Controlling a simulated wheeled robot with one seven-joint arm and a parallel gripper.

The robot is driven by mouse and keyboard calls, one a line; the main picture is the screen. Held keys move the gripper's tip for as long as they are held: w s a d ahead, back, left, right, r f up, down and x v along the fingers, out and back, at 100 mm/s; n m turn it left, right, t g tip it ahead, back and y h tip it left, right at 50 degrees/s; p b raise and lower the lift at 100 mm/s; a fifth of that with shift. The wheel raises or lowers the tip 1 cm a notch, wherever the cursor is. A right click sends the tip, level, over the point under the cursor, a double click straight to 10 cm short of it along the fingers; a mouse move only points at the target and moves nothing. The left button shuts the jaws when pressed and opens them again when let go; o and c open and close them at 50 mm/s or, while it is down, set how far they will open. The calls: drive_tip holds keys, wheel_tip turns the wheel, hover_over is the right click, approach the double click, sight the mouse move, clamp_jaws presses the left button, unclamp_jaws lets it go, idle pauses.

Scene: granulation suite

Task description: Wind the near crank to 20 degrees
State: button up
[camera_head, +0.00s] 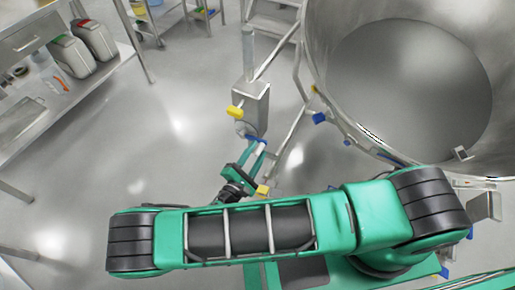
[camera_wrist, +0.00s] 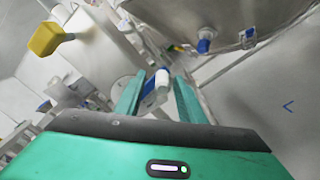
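A grey box on a post (camera_head: 251,105) stands left of the large vessel. A crank handle with a white grip and a blue end (camera_wrist: 157,86) shows in the wrist view, and I take it for the near crank; it also shows below the box in the head view (camera_head: 256,143). My gripper (camera_wrist: 158,92) has its two green fingers apart, one on each side of the handle. A gap seems to remain beside the grip, and contact cannot be told. A yellow knob (camera_head: 235,112) sticks out left of the box. The crank's angle is not readable.
A large steel vessel (camera_head: 312,40) with blue-capped fittings fills the upper right, with steps and rails beside it. A steel bench (camera_head: 75,105) with jugs (camera_head: 92,40) stands at left. The floor (camera_head: 150,150) between bench and post is clear.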

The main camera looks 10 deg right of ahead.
drive_tip(key=v, duration=0.8)
drive_tip(key=shift+s+a, duration=0.25)
drive_tip(key=shift+s, duration=0.05)
drive_tip(key=w+d+r+m+g+h, duration=0.2)
drive_tip(key=w+d+r+m+g, duration=0.5)
drive_tip(key=d+r+m+g, duration=0.3)
drive_tip(key=d+r+m+g+y, duration=0.4)
drive_tip(key=d+r+m+g, duration=0.2)
drive_tip(key=d+r, duration=0.7)
drive_tip(key=s+d+r+m+g+y, duration=0.1)
drive_tip(key=s+d+r+m+y, duration=0.55)
drive_tip(key=d, duration=0.65)
drive_tip(key=s+d+r+m+t+y, duration=0.1)
drive_tip(key=s+r, duration=0.2)
drive_tip(key=s, duration=0.4)
drive_tip(key=s+d+r+m+t+y, duration=0.1)
drive_tip(key=s+r+m, duration=0.1)
drive_tip(key=s, duration=0.5)
drive_tip(key=shift+s+d+r, duration=0.15)
drive_tip(key=shift+d+r, duration=0.2)
drive_tip(key=shift+r, duration=0.1)
